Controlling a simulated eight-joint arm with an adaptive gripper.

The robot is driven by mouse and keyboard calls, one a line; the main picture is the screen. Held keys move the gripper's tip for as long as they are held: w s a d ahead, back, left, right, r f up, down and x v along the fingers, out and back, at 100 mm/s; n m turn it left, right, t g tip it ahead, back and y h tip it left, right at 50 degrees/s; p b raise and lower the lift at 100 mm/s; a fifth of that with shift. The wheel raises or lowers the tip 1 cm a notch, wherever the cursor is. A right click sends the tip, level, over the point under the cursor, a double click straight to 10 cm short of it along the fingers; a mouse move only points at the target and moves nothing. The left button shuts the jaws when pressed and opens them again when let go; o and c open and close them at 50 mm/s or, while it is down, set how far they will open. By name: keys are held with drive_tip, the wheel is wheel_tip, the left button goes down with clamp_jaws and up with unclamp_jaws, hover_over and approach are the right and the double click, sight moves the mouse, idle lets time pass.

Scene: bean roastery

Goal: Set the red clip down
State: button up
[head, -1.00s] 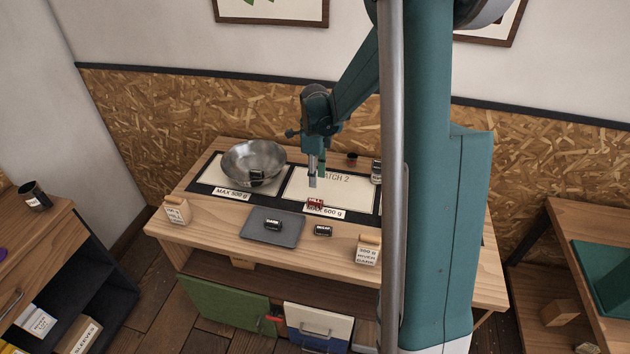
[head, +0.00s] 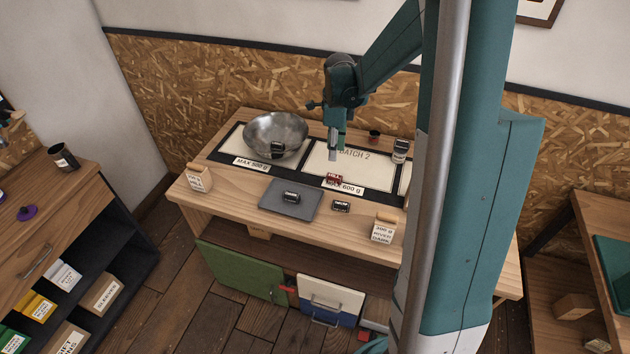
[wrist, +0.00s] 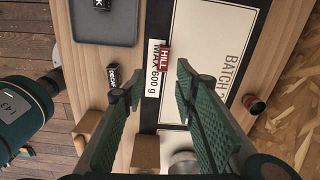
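The red clip (head: 333,180), lettered HILL, rests at the MAX 600 g label (head: 346,188) on the front edge of the BATCH 2 panel. My gripper (head: 333,156) is above and just behind the clip in the head view. In the wrist view my gripper (wrist: 160,76) has its two green fingers spread apart with nothing held between them. The clip shows clear beyond the fingertips, and neither finger visibly touches it.
A metal bowl (head: 275,135) with a black clip (head: 278,149) stands left of the panel. A grey tray (head: 272,202) holds another black clip (head: 291,197). A third black clip (head: 341,206) lies right of the tray.

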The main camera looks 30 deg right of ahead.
drive_tip(key=s+a+r+n+t, duration=0.3)
drive_tip(key=s+a+r+n, duration=0.9)
drive_tip(key=a+r, duration=0.15)
drive_tip(key=s+a+r+n+t, duration=0.2)
drive_tip(key=s+a+n, duration=0.2)
drive_tip(key=s+n, duration=0.3)
drive_tip(key=s+a+r+n+t, duration=0.1)
drive_tip(key=s+a+n+t, duration=0.1)
drive_tip(key=s+a+n, duration=0.2)
drive_tip(key=shift+s+a+r+n, duration=0.2)
drive_tip(key=shift+s+r+n, duration=0.15)
drive_tip(key=shift+s+n, duration=1.35)
drive_tip(key=shift+s, duration=0.15)
wheel_tip(320, 180, down, 5)
drive_tip(key=b, duration=0.5)
drive_tip(key=shift+f, duration=0.15)
